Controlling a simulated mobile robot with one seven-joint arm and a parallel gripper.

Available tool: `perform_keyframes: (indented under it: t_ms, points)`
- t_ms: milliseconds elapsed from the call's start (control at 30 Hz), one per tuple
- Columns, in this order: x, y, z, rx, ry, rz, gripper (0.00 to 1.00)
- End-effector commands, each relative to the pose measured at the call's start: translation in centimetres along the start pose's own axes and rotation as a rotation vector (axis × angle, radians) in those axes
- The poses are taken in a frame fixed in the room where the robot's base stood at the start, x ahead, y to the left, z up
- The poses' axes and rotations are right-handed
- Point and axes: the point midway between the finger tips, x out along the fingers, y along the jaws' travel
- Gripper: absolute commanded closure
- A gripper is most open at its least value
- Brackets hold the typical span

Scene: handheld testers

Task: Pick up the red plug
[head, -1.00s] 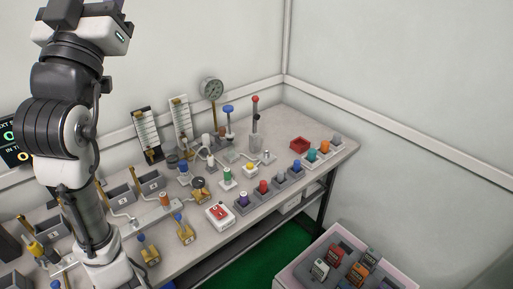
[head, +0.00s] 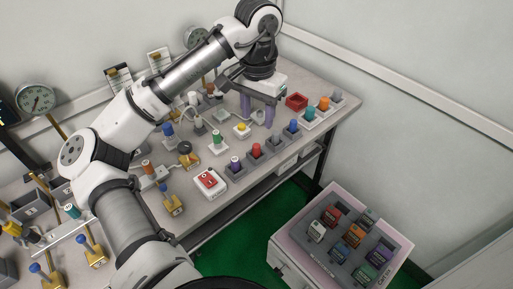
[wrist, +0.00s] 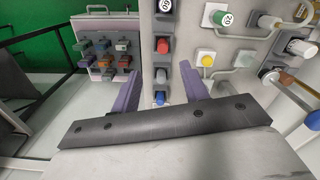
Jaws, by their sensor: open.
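The red plug (head: 256,151) stands upright in a grey holder in the row along the table's front edge. In the wrist view the red plug (wrist: 162,46) shows beyond the fingertips, near the top middle. My gripper (head: 258,111) points down over the table, behind the row, with its purple fingers apart. In the wrist view my gripper (wrist: 162,88) is open, and a blue plug (wrist: 160,97) appears between its fingers. Nothing is held.
In the row, a purple plug (head: 235,163) and a grey plug (head: 275,139) flank the red one. A yellow button (head: 241,127) and a green plug (head: 217,137) stand behind. A cart (head: 285,222) holds several coloured testers.

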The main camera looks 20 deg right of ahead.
Motion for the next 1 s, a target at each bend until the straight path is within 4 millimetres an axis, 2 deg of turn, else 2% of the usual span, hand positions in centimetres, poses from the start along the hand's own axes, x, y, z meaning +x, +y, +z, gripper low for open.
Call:
perform_keyframes:
  t_ms: [100, 200, 467, 700, 833, 1000]
  points:
    - [2.5, 0.0, 0.1, 0.001, 0.000, 0.002, 0.55]
    - [3.9, -0.1, 0.0, -0.001, 0.002, -0.001, 0.55]
    - [5.8, -0.2, -0.1, -0.001, 0.003, 0.000, 0.55]
    - [9.4, -0.5, -0.4, 0.000, 0.004, 0.000, 0.55]
    - [10.2, -0.5, -0.4, 0.000, 0.004, 0.000, 0.55]
    - [10.2, -0.5, -0.4, 0.000, 0.005, 0.000, 0.55]
